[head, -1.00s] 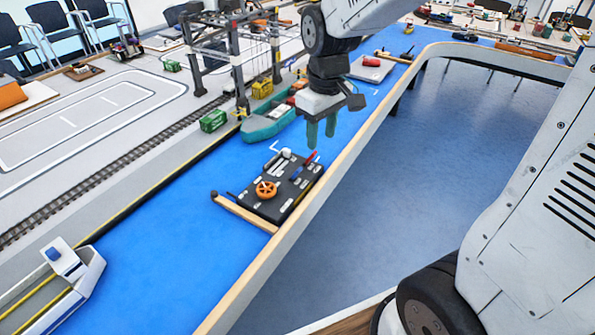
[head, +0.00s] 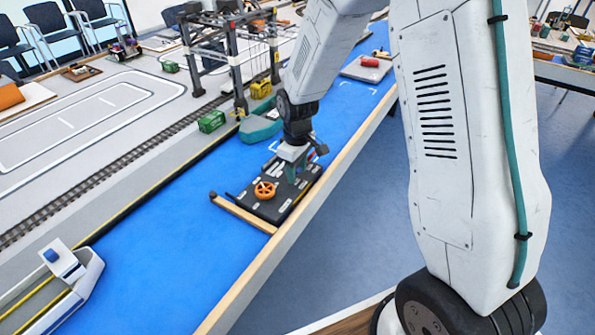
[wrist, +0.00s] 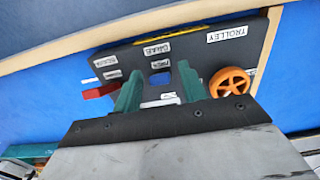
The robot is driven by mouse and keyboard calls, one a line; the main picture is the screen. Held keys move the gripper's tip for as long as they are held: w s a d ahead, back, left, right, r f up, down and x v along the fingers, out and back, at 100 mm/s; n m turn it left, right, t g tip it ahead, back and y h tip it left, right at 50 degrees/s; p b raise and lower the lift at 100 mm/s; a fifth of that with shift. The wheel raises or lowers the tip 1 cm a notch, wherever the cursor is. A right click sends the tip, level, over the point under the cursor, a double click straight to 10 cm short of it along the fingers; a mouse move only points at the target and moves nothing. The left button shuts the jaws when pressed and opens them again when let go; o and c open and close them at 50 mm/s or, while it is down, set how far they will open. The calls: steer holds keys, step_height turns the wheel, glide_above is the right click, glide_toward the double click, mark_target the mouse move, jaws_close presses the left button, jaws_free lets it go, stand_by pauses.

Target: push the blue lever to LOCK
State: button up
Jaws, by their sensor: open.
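The black control panel (head: 265,208) lies on the blue table, with white labels and an orange handwheel (head: 265,190). My gripper (head: 296,172) is low over the panel's far part, pointing down, with its green fingers apart. In the wrist view my gripper (wrist: 159,88) is open, one finger on each side of a small blue part (wrist: 160,78), which looks like the blue lever. I cannot tell whether the fingers touch it. A red lever (wrist: 100,91) is left of the left finger, and the handwheel (wrist: 230,81) is right of the right finger. The lettering near the blue part is too small to read surely.
A wooden strip (head: 245,214) borders the panel's near side. A teal boat hull (head: 259,129) and the dark gantry crane (head: 236,62) stand behind. A white boat (head: 85,278) is at the lower left. The blue surface between is clear.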

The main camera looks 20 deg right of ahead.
mark_target(286, 177)
steer(key=shift+f, duration=0.45)
jaws_close()
steer(key=shift+w+a, duration=0.1)
steer(key=g+h, duration=0.1)
steer(key=w+g+h, duration=0.1)
steer(key=g, duration=0.1)
steer(key=a+g+h, duration=0.1)
steer(key=shift+w+r+g, duration=0.15)
steer(key=shift+w+g, duration=0.1)
steer(key=shift+g, duration=0.05)
steer(key=g+h, duration=0.1)
steer(key=g, duration=0.1)
steer(key=w+a+g+h, duration=0.1)
steer(key=g+h, duration=0.1)
steer(key=shift+w, duration=0.2)
steer(key=shift+g+h, duration=0.3)
steer(key=shift+h, duration=0.1)
